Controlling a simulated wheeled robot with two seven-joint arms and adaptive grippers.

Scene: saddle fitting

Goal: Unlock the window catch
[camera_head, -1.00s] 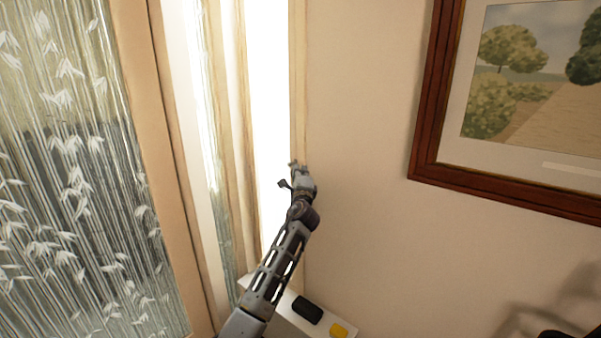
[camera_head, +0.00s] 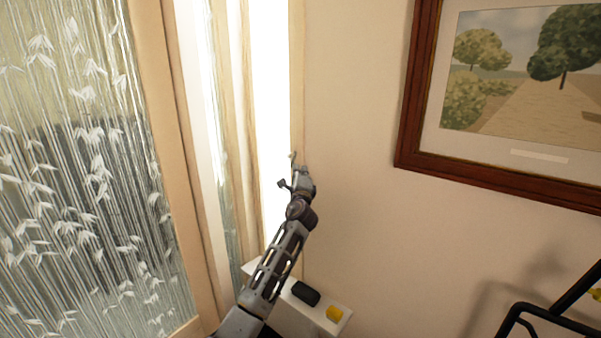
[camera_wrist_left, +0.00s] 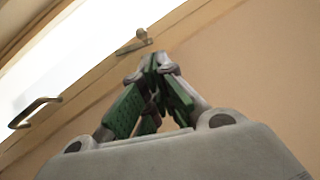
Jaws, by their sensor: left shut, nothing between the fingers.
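The window catch (camera_wrist_left: 138,42) is a small metal lever on the pale wooden window frame in the left wrist view. Its far end tilts up to a rounded knob. In the head view a small piece that looks like it shows at the frame edge (camera_head: 293,157), just above my left gripper (camera_head: 299,172). In the left wrist view my left gripper (camera_wrist_left: 157,62) is shut and empty, its fingertips just below and right of the catch. I cannot tell whether they touch it. A dark pull handle (camera_wrist_left: 36,112) sits on the same frame, lower left. My right gripper is out of view.
A white ledge (camera_head: 285,315) below my left arm bears a black item (camera_head: 306,293) and a yellow block (camera_head: 334,313). A framed picture (camera_head: 405,110) hangs on the right wall. Black tubing (camera_head: 560,318) stands lower right. A patterned glass panel (camera_head: 80,180) fills the left.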

